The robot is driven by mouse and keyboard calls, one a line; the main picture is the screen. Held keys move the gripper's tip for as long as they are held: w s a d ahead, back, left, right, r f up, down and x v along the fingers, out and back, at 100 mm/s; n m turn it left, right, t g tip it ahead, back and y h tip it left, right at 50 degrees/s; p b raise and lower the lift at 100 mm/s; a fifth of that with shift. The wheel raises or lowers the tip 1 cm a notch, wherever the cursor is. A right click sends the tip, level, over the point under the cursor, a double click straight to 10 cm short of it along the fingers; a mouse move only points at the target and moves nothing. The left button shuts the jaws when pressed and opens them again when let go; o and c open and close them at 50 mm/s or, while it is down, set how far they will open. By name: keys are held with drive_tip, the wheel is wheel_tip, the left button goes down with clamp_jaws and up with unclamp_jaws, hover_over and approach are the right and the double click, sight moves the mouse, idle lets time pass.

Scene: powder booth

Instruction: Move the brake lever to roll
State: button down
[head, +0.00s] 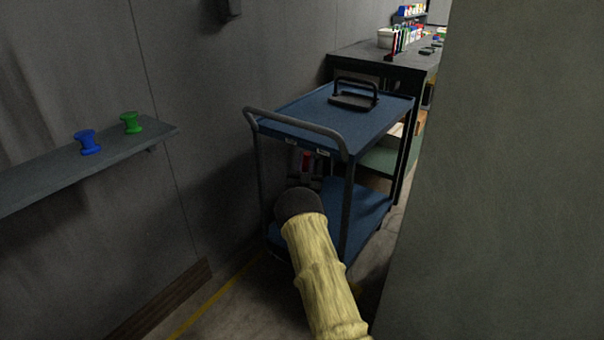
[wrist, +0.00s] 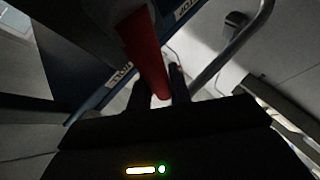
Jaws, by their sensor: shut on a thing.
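The brake lever (head: 307,159) is a red bar below the front edge of the blue cart (head: 300,108). In the wrist view the red lever (wrist: 146,55) runs down between the two dark fingers of my gripper (wrist: 160,87), which is shut on it. Two pale labels sit on the cart edge: one (wrist: 119,74) seems to read ROLL, and the other (wrist: 187,8) is only partly legible. In the head view the lever appears between the left label (head: 291,142) and the right label (head: 323,152). My wrist hides the lever's lower part there.
A grey wall shelf (head: 60,178) on the left holds a blue spool (head: 88,142) and a green spool (head: 131,123). A black handled object (head: 354,96) lies on the cart top. A dark bench (head: 390,57) stands behind. A grey wall (head: 510,180) closes off the right side.

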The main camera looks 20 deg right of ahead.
drive_tip(key=m+h+b, duration=0.1)
drive_tip(key=m, duration=0.1)
drive_tip(key=s+d+m+g+h+b, duration=0.1)
drive_tip(key=m+h, duration=0.1)
drive_tip(key=m+h+b, duration=0.1)
drive_tip(key=b, duration=0.1)
drive_tip(key=shift+s+d+f+m+g+h, duration=0.15)
drive_tip(key=shift+s+f+m+g+h, duration=0.15)
drive_tip(key=shift+s+f+m+h, duration=0.1)
drive_tip(key=c, duration=1.3)
unclamp_jaws()
drive_tip(key=p+v, duration=0.1)
drive_tip(key=v, duration=1.6)
drive_tip(key=shift+s, duration=0.15)
